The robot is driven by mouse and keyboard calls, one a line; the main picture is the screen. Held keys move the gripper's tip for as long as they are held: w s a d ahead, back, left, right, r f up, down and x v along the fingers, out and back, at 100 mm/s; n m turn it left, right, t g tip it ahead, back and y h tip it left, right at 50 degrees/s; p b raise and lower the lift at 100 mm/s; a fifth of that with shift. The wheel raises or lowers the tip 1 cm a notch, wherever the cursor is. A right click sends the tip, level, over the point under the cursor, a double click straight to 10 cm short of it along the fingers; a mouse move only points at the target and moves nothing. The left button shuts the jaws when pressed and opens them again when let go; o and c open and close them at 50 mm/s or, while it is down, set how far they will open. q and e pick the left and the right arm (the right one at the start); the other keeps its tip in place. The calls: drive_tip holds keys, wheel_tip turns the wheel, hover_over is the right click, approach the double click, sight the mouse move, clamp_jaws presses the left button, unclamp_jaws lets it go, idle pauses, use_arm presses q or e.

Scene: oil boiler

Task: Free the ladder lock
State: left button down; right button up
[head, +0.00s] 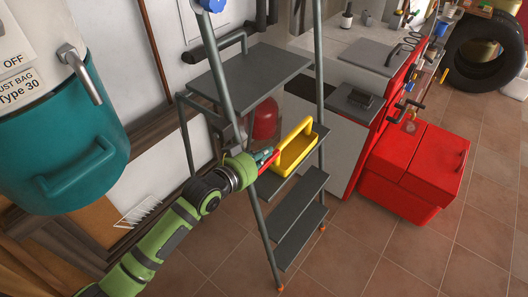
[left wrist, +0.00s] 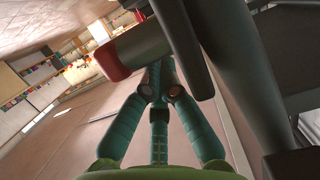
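The dark grey step ladder (head: 296,205) stands open in the middle of the head view. My left gripper (head: 265,157) reaches its near side rail at mid height, beside a red bar (head: 269,164) next to the yellow tray. In the left wrist view a dark bar with a red end (left wrist: 112,62) crosses close in front of my left gripper (left wrist: 157,72). The bar may be the ladder lock; I cannot be sure. The teal fingers converge towards it, but their tips are partly hidden, so a grip cannot be confirmed. My right gripper is out of view.
A yellow tray (head: 296,149) sits on the ladder just beyond the gripper. A teal tank (head: 60,150) fills the left. A red cabinet (head: 415,170) stands right of the ladder, with a tire (head: 484,52) behind. The tiled floor (head: 400,262) at front right is clear.

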use_arm(q)
drive_tip(key=shift+d+g+p, duration=0.1)
drive_tip(key=shift+g+p, duration=0.2)
drive_tip(key=shift+p, duration=0.1)
drive_tip(key=shift+w, duration=0.1)
